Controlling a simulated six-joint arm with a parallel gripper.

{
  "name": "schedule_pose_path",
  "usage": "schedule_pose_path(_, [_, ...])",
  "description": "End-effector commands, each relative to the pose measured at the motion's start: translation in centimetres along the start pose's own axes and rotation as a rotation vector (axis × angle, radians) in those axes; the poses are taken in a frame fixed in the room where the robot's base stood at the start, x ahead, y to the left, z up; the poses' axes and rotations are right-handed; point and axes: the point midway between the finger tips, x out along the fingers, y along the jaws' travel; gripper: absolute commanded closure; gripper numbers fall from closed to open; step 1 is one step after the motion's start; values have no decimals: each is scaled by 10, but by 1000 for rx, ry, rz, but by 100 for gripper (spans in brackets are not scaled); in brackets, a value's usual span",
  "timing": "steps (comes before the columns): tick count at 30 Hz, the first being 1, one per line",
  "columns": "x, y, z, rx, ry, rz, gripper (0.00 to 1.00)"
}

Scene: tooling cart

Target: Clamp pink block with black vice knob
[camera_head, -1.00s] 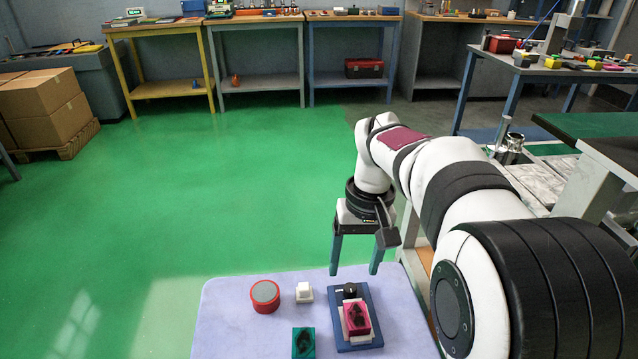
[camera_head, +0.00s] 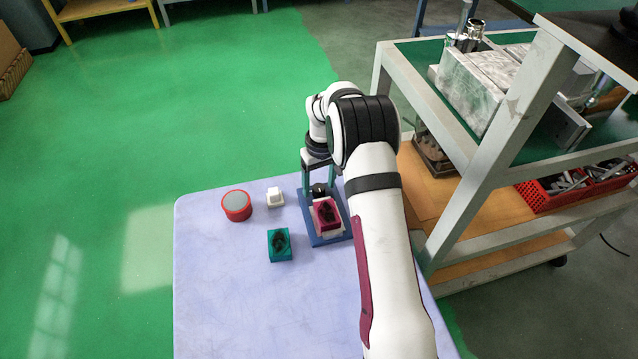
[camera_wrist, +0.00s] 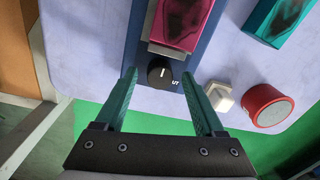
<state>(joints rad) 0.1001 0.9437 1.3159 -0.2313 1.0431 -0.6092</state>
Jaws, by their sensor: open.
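The pink block (camera_head: 326,215) with a dark mark on top sits in the blue vice (camera_head: 307,231) on the pale lavender table. It also shows at the top of the wrist view (camera_wrist: 181,22). The round black knob (camera_head: 319,190) with a white line is at the far end of the vice; the wrist view shows it clearly (camera_wrist: 161,74). My gripper (camera_wrist: 157,82) is open, its two teal fingers on either side of the knob with a gap to each. Whether the fingertips are down at the knob's height is hard to tell.
A teal block (camera_head: 280,244), a white block (camera_head: 275,197) and a red round object with a grey top (camera_head: 237,205) stand left of the vice on the table (camera_head: 230,310). A cart (camera_head: 470,170) with metal blocks and red bins stands at right.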

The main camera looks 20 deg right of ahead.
Motion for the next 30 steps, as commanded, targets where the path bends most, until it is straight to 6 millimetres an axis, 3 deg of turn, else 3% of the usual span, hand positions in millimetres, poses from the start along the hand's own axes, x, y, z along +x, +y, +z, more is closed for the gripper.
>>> schedule_pose_path(10, [5,0,0,0,1,1,29])
schedule_pose_path(22, [5,0,0,0,1,0,100])
schedule_pose_path(30, [5,-1,0,16,1,-1,100])
